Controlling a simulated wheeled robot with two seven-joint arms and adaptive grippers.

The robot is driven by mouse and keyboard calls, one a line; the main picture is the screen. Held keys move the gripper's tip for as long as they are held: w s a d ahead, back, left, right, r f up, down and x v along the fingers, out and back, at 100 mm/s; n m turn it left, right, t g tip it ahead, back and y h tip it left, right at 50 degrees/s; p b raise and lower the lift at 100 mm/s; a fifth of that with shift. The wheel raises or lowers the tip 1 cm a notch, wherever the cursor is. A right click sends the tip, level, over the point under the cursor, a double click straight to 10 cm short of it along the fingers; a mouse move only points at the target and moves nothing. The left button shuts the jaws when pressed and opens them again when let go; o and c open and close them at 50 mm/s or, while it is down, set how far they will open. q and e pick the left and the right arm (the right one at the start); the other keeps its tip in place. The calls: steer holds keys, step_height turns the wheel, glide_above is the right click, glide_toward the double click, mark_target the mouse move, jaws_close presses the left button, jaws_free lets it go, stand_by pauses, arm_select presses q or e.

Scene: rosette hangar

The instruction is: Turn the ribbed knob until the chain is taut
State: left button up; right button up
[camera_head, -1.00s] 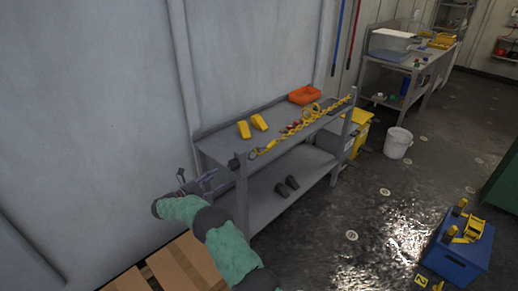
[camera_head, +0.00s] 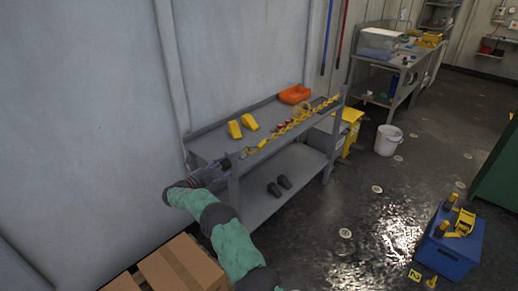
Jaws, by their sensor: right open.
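The yellow chain (camera_head: 297,121) runs along the front of the grey workbench's top shelf; at this size I cannot tell whether it is taut. The ribbed knob (camera_head: 226,162) is a small dark shape at the bench's near left end, close to the near end of the chain. My right gripper (camera_head: 214,170) is open at that end, with its fingers pointing at the knob. The fingers overlap the knob's near side in the picture, and I cannot tell whether they touch it. My left gripper is out of view.
Two yellow wedges (camera_head: 235,129) and an orange tray (camera_head: 295,95) sit on the bench (camera_head: 208,146). Dark objects lie on its lower shelf. Cardboard boxes (camera_head: 167,269) stand below my arm.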

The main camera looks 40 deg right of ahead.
steer(key=shift+d, duration=0.4)
steer(key=shift+r+n+p, duration=0.15)
steer(key=shift+n+p, duration=1)
steer(key=shift+n, duration=0.95)
steer(key=shift+f, duration=0.2)
steer(key=shift+r, duration=0.1)
